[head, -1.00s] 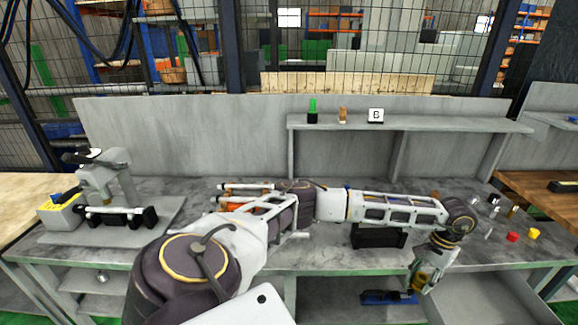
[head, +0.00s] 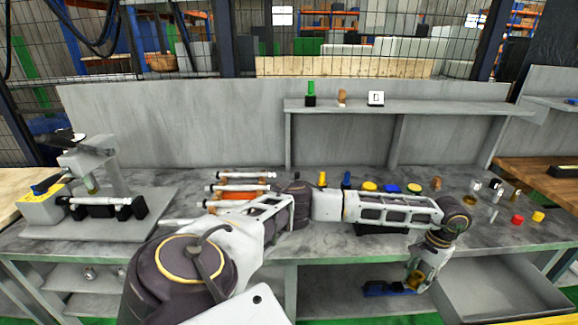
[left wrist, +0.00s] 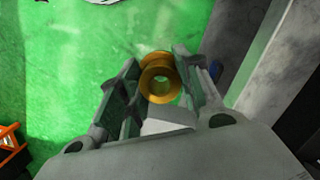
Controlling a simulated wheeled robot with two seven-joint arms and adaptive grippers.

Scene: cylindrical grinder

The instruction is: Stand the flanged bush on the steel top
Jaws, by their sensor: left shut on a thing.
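My left gripper (head: 417,277) shows low in the head view, in front of the bench's front edge, and points down. It is shut on the flanged bush (head: 416,281), a small gold-coloured ring. In the left wrist view the bush (left wrist: 160,76) sits between the fingertips, its round bore and flange facing the camera, with green floor behind it. The grey steel top (head: 490,236) of the bench lies beyond the gripper. My left arm covers part of it. My right gripper is not in view.
Blue and yellow parts (head: 392,188) lie behind my forearm. Several small parts, including a red one (head: 517,219), stand at the right. Shafts on a rack (head: 240,187) and a bench instrument (head: 95,185) are on the left. An open drawer (head: 500,290) juts out below.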

